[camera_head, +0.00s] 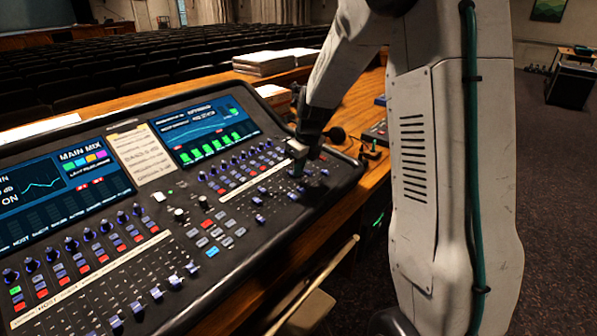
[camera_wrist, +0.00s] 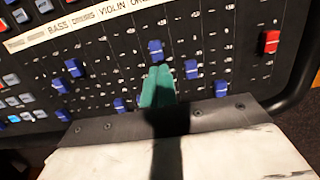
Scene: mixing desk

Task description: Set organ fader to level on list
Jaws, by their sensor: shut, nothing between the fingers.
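The mixing desk (camera_head: 95,260) has rows of blue fader caps. The list (camera_head: 140,150) is a pale sheet between the two screens; its lines are too blurred to read surely. In the wrist view a label strip (camera_wrist: 90,22) reads BASS, DRUMS, VIOLIN and a cut-off word starting OR. My gripper (camera_wrist: 158,72) has its green fingers together and empty, over the fader panel. Its tips are right by a blue fader cap (camera_wrist: 156,48), just below it in the picture; touching or apart is unclear. That cap seems to be in the cut-off label's column. In the head view my gripper (camera_head: 297,168) is at the desk's right end.
Other blue caps stand close by, one right of the tips (camera_wrist: 191,69) and one to the left (camera_wrist: 74,67). A red cap (camera_wrist: 271,41) is farther right. Books (camera_head: 265,62) and a small device (camera_head: 376,132) lie on the wood beyond the desk.

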